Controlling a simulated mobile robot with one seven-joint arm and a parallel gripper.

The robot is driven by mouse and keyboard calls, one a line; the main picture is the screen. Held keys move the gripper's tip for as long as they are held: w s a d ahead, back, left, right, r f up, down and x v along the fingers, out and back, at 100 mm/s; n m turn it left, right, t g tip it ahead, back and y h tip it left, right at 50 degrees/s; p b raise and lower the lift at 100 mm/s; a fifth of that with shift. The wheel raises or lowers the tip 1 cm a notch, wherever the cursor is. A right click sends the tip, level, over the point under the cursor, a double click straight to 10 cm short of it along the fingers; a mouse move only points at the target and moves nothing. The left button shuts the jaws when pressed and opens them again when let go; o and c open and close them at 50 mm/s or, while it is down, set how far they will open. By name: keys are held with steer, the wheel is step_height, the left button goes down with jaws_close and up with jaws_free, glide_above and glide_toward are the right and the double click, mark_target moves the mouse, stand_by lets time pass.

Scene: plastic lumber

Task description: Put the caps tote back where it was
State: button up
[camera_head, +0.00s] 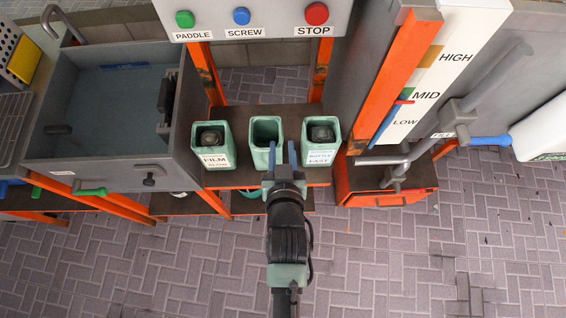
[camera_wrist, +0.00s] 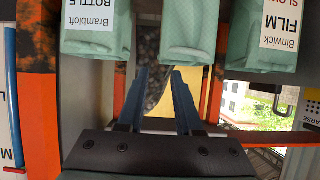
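Three pale green totes stand in a row on the dark shelf (camera_head: 235,176) in the head view. The left tote (camera_head: 213,144) is labelled FILM and the right tote (camera_head: 320,142) BOTTLE; each has a dark round thing inside. The middle tote (camera_head: 261,131) shows no readable label, so I cannot tell whether it is the caps tote. My gripper (camera_head: 282,154) is at the middle tote's front right side, its blue fingers apart and nothing seen between them. The wrist view is upside down; my gripper (camera_wrist: 159,70) is by the rim of the middle tote (camera_wrist: 187,35).
A grey open tank (camera_head: 110,105) stands left of the shelf. A panel (camera_head: 255,15) with PADDLE, SCREW and STOP buttons hangs above. Orange posts (camera_head: 318,75) flank the shelf. Grey handles and pipes (camera_head: 440,125) stick out at right. The brick floor in front is clear.

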steer(key=v, duration=0.6)
steer(key=w+r+t, duration=0.3)
steer(key=w+r, duration=0.1)
steer(key=r, duration=0.7)
steer(key=w+r+t, duration=0.2)
steer(key=w+r, duration=0.3)
steer(key=r, duration=0.7)
steer(key=w+r+t, duration=0.3)
steer(key=w+r, duration=0.1)
steer(key=r, duration=0.7)
steer(key=s+r+t, duration=0.3)
steer(key=s+r, duration=0.2)
steer(key=r, duration=0.8)
steer(key=s+a+r+t, duration=0.1)
steer(key=s+r+t, duration=0.2)
steer(key=r, duration=1.1)
steer(key=shift+s+r+t, duration=0.3)
steer(key=shift+s, duration=0.65)
steer(key=shift+r+p, duration=0.3)
steer(key=shift+p, duration=0.05)
